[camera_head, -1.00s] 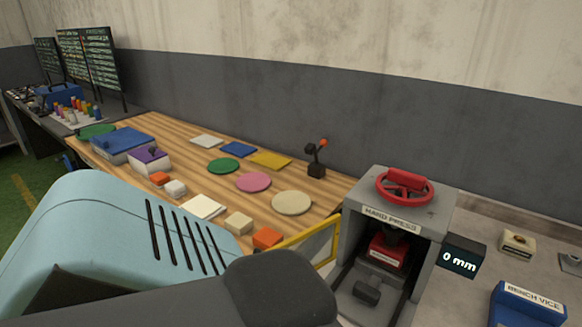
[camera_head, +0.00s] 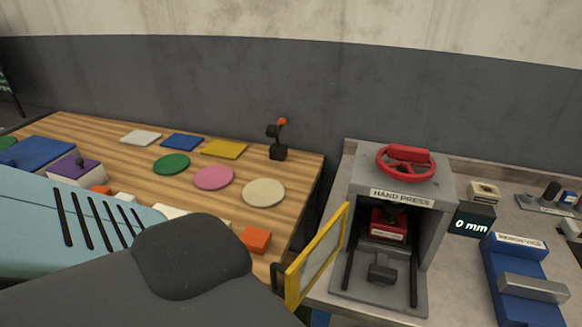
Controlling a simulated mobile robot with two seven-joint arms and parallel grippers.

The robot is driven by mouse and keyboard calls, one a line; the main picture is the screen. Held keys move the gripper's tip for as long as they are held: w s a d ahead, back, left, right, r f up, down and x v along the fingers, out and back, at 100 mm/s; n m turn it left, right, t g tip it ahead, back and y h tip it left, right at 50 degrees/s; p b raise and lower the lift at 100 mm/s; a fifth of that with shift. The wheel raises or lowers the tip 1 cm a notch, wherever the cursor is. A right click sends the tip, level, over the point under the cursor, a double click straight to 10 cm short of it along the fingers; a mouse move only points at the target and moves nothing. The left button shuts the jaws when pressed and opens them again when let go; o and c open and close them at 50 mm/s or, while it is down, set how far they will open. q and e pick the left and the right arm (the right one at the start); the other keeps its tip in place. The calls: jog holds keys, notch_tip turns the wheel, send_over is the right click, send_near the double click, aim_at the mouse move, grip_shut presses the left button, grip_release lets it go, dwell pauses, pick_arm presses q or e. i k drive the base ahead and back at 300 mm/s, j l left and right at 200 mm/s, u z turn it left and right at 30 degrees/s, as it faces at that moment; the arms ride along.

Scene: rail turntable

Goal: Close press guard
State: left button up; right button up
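The hand press (camera_head: 442,195) is a grey box frame with a red handwheel (camera_head: 405,162) on top, standing on the grey bench. Its guard (camera_head: 318,255) is a yellow-framed clear panel that stands swung open to the left of the press opening. A dark handle (camera_head: 277,276) is on the guard's near left side. Inside the press are a red block (camera_head: 388,228) and a dark grey piece. My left arm crosses the lower left; its gripper is not visible, and neither is my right gripper.
A display (camera_head: 472,222) reading 0 mm stands right of the press. A blue bench vise (camera_head: 515,275) is at the lower right. The wooden table (camera_head: 312,176) at left holds coloured discs, tiles and blocks. A gap separates the table and bench.

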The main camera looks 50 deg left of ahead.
aim_at(292, 296)
jog(key=k+j, duration=0.1)
jog(key=j, duration=0.25)
jog(key=k+j, duration=0.15)
jog(key=j, duration=0.2)
jog(key=k+j, duration=0.1)
jog(key=j, duration=0.25)
jog(key=k+j, duration=0.15)
jog(key=j, duration=0.2)
jog(key=k+l+z, duration=0.15)
jog(key=k+l, duration=0.05)
jog(key=l, duration=0.05)
